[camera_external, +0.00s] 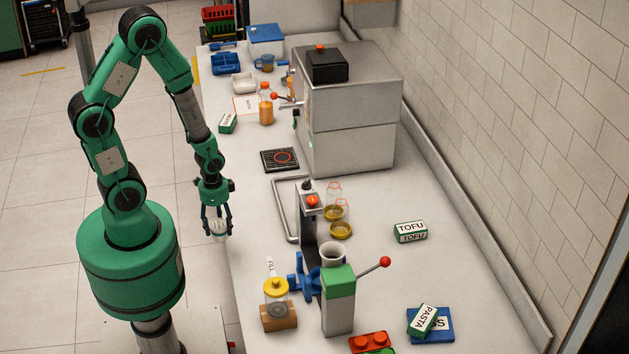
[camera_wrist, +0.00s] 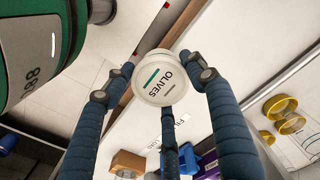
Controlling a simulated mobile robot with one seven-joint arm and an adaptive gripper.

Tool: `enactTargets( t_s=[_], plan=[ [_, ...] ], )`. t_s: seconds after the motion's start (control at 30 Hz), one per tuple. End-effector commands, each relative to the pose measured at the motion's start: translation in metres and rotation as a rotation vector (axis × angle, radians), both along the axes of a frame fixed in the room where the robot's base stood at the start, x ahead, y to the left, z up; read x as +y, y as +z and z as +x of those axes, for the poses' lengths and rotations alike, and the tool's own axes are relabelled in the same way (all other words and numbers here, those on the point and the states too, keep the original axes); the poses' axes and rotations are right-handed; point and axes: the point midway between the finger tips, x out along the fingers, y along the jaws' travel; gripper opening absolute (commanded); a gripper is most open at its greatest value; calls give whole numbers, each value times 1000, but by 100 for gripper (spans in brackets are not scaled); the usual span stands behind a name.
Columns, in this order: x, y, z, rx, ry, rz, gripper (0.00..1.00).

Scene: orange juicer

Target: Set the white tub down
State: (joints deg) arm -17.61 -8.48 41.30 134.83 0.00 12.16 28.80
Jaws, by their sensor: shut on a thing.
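The white tub (camera_external: 218,230) is held in my gripper (camera_external: 216,215) at the left edge of the long counter (camera_external: 260,215). In the wrist view, the round tub (camera_wrist: 160,85) shows a label reading OLIVES and sits between the blue fingers of my gripper (camera_wrist: 160,78). The fingers are shut on it. The counter's edge runs behind the tub in the wrist view. The height of the tub above the counter is hard to tell.
A metal bar frame (camera_external: 280,210), a green-topped lever press (camera_external: 338,290) and a black plate (camera_external: 280,159) stand nearby. The counter strip just right of my gripper looks clear.

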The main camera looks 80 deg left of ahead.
Motion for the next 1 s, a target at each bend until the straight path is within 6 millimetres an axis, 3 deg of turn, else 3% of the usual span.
enactTargets(
  t_s=[0.37, 1.0],
  plan=[
    [3, -1, 11, 0, 0, 0, 25],
    [36, -13, 125, 1, 0, -1, 25]
  ],
)
